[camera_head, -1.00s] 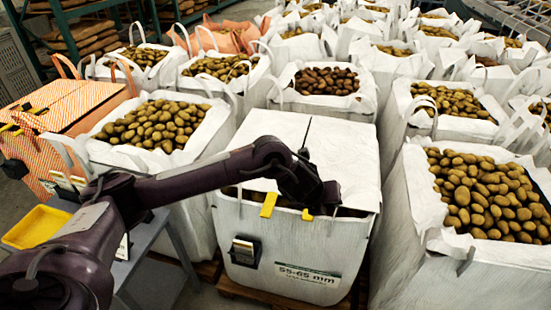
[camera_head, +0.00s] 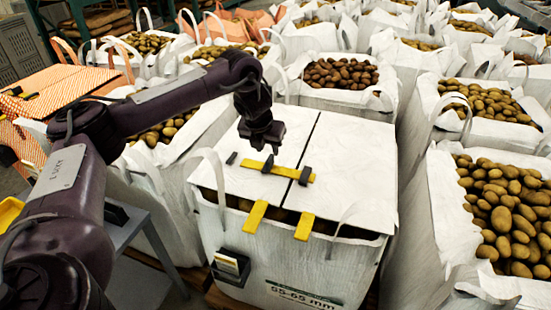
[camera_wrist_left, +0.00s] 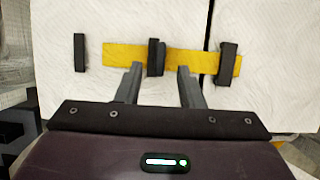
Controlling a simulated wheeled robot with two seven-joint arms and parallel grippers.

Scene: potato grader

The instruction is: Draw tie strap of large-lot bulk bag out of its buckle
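The white bulk bag (camera_head: 362,216), marked 55-65 mm, has its two top flaps closed over the potatoes. A yellow tie strap (camera_head: 287,171) lies across the seam between the flaps; it also shows in the left wrist view (camera_wrist_left: 196,57). A dark buckle (camera_wrist_left: 227,63) sits over the strap just right of the seam. A dark upright tab (camera_wrist_left: 155,57) stands on the strap left of the seam. My left gripper (camera_head: 260,150) is open above the strap. In the left wrist view its fingers (camera_wrist_left: 160,77) point to either side of the tab, apparently empty. My right gripper is out of view.
A separate dark block (camera_wrist_left: 80,53) sits on the left flap beyond the strap's end. Two more yellow straps (camera_head: 255,217) hang at the bag's front edge. Open potato bags stand close on both sides and behind. A grey table (camera_head: 138,222) is at left.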

